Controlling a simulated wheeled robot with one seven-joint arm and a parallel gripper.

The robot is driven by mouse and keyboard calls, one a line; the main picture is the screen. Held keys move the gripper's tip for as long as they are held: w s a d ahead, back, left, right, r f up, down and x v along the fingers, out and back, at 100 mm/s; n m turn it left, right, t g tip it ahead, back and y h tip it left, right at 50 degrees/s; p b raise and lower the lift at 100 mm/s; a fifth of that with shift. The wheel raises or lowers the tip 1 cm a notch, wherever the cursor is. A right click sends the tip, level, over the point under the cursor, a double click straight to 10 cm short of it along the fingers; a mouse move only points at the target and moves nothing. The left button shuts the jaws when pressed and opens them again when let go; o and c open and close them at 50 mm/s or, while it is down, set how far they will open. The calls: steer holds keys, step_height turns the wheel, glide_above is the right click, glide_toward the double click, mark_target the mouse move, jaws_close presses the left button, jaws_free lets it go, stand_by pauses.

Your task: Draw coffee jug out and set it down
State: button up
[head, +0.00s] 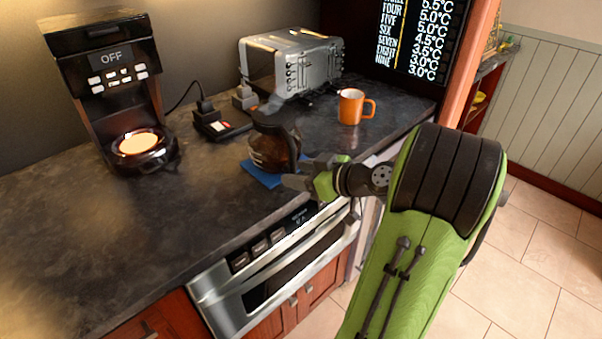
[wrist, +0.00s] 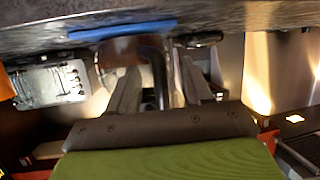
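The coffee jug (head: 268,154), dark glass with a black handle and lid, stands upright on a blue mat (head: 262,180) on the counter. Faint steam rises above it. My gripper (head: 291,182) is at the jug's handle side, low and close to the mat. In the wrist view, which is upside down, the handle (wrist: 155,65) stands between my two fingers (wrist: 157,92), with a gap visible on the right, so the gripper looks open around it. The coffee maker (head: 104,62) at the left reads OFF; its glowing plate (head: 138,143) is empty.
A silver toaster (head: 312,68), an orange mug (head: 351,107) and a small black device (head: 222,127) stand behind the jug. A drawer appliance (head: 275,270) is under the counter's front edge. The counter left of the mat is clear.

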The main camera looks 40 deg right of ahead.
steer(key=shift+f, duration=0.15)
steer(key=shift+s+d, duration=0.15)
steer(key=shift+s, duration=0.2)
steer(key=p+v, duration=0.5)
steer(key=v, duration=1)
steer(key=shift+r, duration=0.25)
